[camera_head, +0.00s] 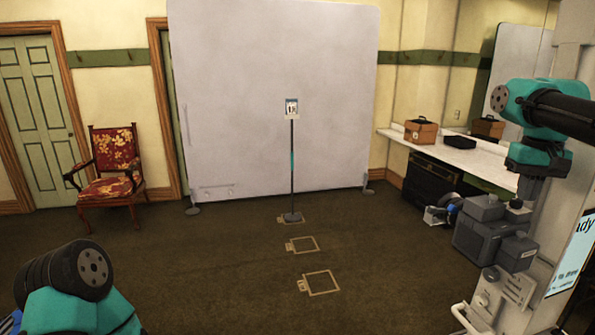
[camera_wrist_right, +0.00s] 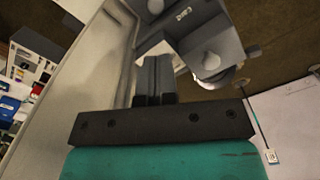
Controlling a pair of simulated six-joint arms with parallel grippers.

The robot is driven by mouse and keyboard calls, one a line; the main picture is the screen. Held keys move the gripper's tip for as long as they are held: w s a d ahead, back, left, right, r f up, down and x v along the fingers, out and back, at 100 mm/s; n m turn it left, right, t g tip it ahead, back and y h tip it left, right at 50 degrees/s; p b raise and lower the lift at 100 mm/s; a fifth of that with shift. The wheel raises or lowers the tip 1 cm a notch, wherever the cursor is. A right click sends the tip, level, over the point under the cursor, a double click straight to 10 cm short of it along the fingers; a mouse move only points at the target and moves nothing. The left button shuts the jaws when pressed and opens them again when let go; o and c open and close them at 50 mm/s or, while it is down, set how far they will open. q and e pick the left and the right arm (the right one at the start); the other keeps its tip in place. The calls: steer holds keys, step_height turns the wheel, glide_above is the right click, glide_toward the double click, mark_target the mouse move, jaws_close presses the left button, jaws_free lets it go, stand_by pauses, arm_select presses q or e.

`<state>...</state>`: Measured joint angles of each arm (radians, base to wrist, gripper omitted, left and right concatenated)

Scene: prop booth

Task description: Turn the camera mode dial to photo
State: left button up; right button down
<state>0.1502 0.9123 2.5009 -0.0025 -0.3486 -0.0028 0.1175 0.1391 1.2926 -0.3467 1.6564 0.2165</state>
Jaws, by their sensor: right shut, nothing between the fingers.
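The grey, boxy camera (camera_head: 485,235) is mounted on the side of a pale upright booth panel at the right of the head view. In the right wrist view, part of a grey body (camera_wrist_right: 205,40) shows with a round pale knob (camera_wrist_right: 212,60), which may be the mode dial; its setting cannot be read. My right gripper (camera_head: 529,194) hangs just above the camera in the head view. Its fingers (camera_wrist_right: 155,72) are shut and empty, to the left of the knob; I cannot tell whether they touch the body. My left gripper is out of view; only arm links show.
The pale booth panel (camera_head: 565,190) and its lit screen (camera_head: 575,255) stand close beside the camera. A thin stand with a sign (camera_head: 292,108) is before a grey backdrop (camera_head: 240,90). A chair (camera_head: 112,180) is at left.

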steer(key=shift+r, duration=1.7)
steer(key=shift+w+d+r, duration=0.15)
steer(key=shift+d+r, duration=0.3)
steer(key=shift+r, duration=0.05)
steer(key=shift+f, duration=0.1)
